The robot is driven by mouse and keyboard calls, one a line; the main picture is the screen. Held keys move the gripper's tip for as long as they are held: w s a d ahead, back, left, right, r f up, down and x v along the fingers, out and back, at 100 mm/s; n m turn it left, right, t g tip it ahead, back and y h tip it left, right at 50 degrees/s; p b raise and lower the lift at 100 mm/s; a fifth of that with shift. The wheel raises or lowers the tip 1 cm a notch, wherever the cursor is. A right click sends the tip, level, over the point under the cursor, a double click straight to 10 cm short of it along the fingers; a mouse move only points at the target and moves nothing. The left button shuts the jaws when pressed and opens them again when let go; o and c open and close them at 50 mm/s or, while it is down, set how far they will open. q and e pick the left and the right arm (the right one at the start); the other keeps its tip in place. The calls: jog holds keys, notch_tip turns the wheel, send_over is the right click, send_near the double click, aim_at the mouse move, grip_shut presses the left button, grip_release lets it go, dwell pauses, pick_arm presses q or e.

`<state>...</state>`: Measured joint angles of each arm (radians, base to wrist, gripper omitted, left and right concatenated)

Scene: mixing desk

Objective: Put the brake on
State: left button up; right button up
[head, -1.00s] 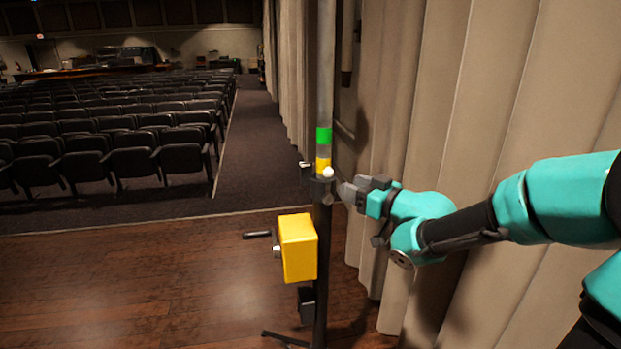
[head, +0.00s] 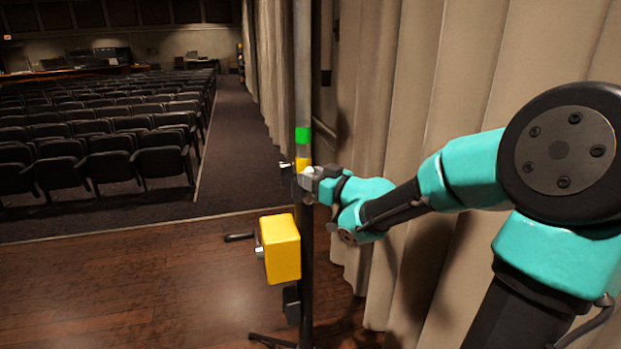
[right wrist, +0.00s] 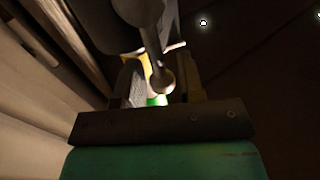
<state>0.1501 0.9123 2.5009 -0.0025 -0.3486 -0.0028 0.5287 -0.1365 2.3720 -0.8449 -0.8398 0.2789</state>
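A dark upright pole (head: 306,240) carries a green band (head: 303,137) and a yellow band (head: 303,179). A lever with a pale round knob (head: 309,171) sits on the pole just below the yellow band. My right gripper (head: 312,181) is at this knob, coming from the right. In the right wrist view the lever's round knob (right wrist: 163,82) lies between the two fingers of the gripper (right wrist: 160,88). I cannot tell whether the fingers press on it. My left gripper is not in view.
A yellow box (head: 281,248) is fixed on the pole lower down. A beige curtain (head: 380,110) hangs close on the right, behind my right arm. Rows of dark seats (head: 100,145) stand beyond the stage. The wooden floor (head: 130,285) at left is clear.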

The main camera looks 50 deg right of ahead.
grip_shut()
jog(key=shift+w+a+n+g, duration=0.2)
jog(key=shift+a+n+g, duration=0.2)
jog(key=shift+n, duration=0.2)
jog(key=shift+o, duration=1.6)
grip_release()
jog(key=shift+s+d, duration=0.1)
jog(key=shift+s, duration=0.05)
jog(key=s+d+r, duration=0.1)
jog(key=s, duration=1.6)
